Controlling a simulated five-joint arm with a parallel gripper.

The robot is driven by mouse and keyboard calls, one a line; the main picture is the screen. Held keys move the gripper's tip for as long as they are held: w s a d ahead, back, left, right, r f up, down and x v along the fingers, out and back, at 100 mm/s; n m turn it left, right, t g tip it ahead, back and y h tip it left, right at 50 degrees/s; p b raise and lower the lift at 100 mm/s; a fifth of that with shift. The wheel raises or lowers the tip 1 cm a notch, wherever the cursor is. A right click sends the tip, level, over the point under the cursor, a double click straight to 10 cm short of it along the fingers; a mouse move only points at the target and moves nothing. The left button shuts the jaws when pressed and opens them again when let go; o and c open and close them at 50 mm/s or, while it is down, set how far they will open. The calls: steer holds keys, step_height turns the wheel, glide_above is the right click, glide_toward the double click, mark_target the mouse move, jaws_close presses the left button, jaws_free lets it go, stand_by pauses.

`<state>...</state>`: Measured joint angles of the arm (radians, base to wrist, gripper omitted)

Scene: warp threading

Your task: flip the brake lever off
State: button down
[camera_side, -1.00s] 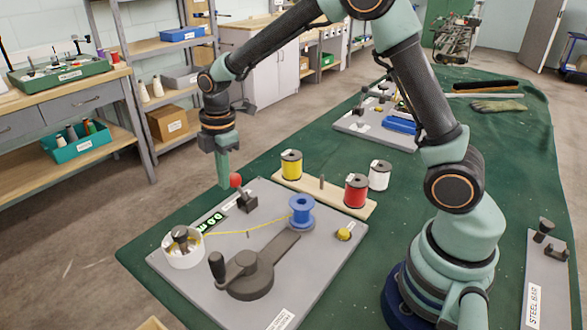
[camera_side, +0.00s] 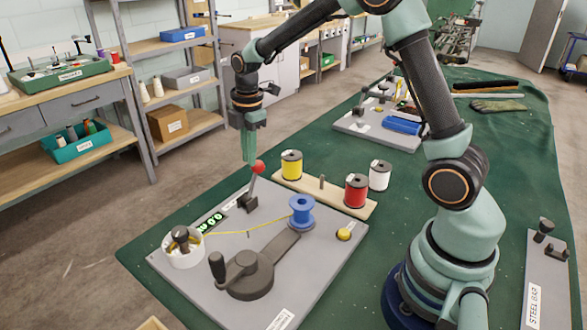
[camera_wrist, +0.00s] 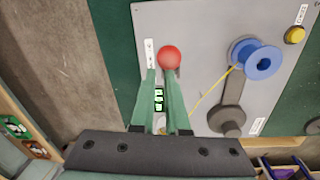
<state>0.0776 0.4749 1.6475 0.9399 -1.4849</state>
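The brake lever has a red ball knob (camera_side: 258,167) on a stem rising from a dark base (camera_side: 247,203) on the grey board. The lever tilts to the right in the side view. My gripper (camera_side: 249,160) points down, its fingertips just left of the knob and very near or touching it. In the wrist view, the knob (camera_wrist: 169,57) sits just beyond the fingertips (camera_wrist: 161,73), nearer the right finger. A narrow gap shows between the two fingers, and I see nothing held in it. Whether the fingers touch the knob is unclear.
The board (camera_side: 180,285) carries a green-lit display (camera_side: 211,222), a blue spool (camera_side: 302,211) with yellow thread, a dark crank (camera_side: 250,270) and a yellow button (camera_side: 344,234).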

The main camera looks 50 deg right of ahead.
steer(key=shift+s+d+f, duration=0.2)
steer(key=shift+d+f, duration=0.2)
steer(key=shift+d, duration=0.2)
steer(key=shift+s+d+f, duration=0.2)
steer(key=shift+d+f, duration=0.15)
steer(key=shift+d, duration=0.2)
steer(key=w+a+r, duration=0.2)
steer(key=a+r, duration=0.2)
steer(key=d+r, duration=0.5)
steer(key=d, duration=0.3)
steer(key=shift+s+d+r, duration=0.15)
steer(key=shift+s+d, duration=0.2)
steer(key=shift+d, duration=0.05)
